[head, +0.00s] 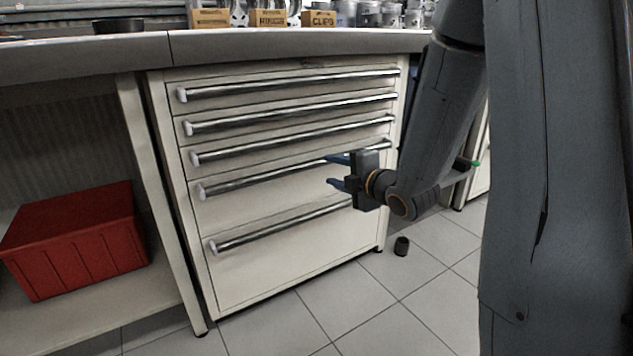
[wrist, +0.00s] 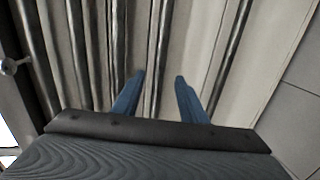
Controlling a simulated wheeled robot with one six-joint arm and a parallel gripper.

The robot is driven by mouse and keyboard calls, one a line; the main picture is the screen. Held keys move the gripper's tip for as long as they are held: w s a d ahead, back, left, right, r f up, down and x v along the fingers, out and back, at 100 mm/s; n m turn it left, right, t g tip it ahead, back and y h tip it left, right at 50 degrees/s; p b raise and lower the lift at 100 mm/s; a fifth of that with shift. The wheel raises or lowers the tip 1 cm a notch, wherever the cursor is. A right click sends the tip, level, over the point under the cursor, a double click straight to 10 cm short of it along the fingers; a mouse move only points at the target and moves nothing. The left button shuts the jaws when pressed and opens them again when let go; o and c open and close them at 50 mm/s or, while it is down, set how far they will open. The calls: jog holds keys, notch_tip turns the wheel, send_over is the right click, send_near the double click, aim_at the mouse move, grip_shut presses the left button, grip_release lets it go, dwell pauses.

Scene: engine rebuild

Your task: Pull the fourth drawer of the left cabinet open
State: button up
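The left cabinet (head: 290,265) is cream, with five stacked drawers, all looking closed, each with a long horizontal bar handle. The fourth drawer (head: 262,202) is second from the bottom; its handle (head: 250,179) runs behind my gripper's fingers in the head view. My gripper (head: 333,171) is sideways near the right part of that handle, with its two blue fingers apart and empty. In the wrist view the fingers (wrist: 159,78) point at the drawer fronts, and a bar lies in line with the gap between them. I cannot tell whether the fingertips reach around it.
The fifth drawer's handle (head: 280,228) is just below my gripper. A worktop (head: 260,45) with labelled boxes (head: 270,17) and metal parts runs above. A red crate (head: 75,240) sits on a low shelf at left.

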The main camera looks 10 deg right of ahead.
aim_at(315, 165)
jog(key=b+x, duration=0.3)
jog(key=x, duration=0.5)
jog(key=shift+a+f, duration=0.1)
jog(key=shift+c, duration=0.5)
grip_shut()
